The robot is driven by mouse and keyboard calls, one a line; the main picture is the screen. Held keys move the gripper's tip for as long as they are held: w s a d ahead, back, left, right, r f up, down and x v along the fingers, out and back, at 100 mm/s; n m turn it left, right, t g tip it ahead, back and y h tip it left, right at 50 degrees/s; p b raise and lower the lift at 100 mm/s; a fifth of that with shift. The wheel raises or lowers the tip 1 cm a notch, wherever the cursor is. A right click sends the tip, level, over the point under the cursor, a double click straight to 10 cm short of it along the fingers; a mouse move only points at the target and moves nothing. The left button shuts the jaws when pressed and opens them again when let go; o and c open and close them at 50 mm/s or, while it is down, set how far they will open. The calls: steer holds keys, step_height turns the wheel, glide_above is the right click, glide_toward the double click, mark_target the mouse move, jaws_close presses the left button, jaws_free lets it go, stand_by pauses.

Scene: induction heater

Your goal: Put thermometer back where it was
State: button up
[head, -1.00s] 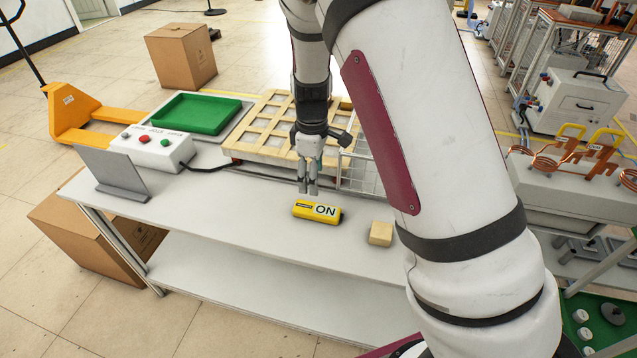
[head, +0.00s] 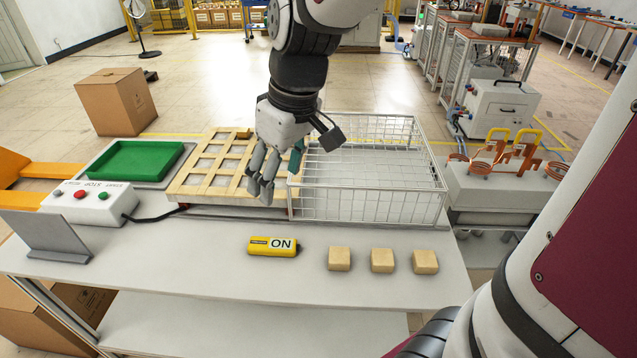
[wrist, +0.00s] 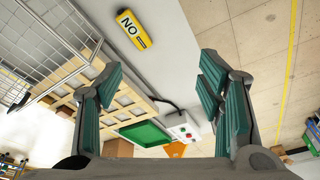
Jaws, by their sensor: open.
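My gripper (head: 262,185) is in the air above the table, over the right front of the wooden grid, behind the thermometer in the head view. Its fingers are spread and empty; in the wrist view the open jaws (wrist: 160,95) have nothing between them.
A wire basket (head: 370,205) stands right of the wooden grid (head: 205,185). Several wooden blocks (head: 382,260) sit right of the thermometer. A button box (head: 85,204), green tray (head: 145,160) and grey plate (head: 45,240) are at left. The tabletop left of the thermometer is clear.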

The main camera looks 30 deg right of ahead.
steer(key=s+d+r+m+t, duration=0.1)
steer(key=s+r+m, duration=0.1)
steer(key=s, duration=0.5)
steer(key=s+d+r+m+t+h, duration=0.1)
steer(key=s+r+m, duration=0.1)
steer(key=s, duration=0.6)
steer(key=shift+r+m+h, duration=0.3)
steer(key=shift+r+m, duration=0.05)
steer(key=shift+m, duration=0.25)
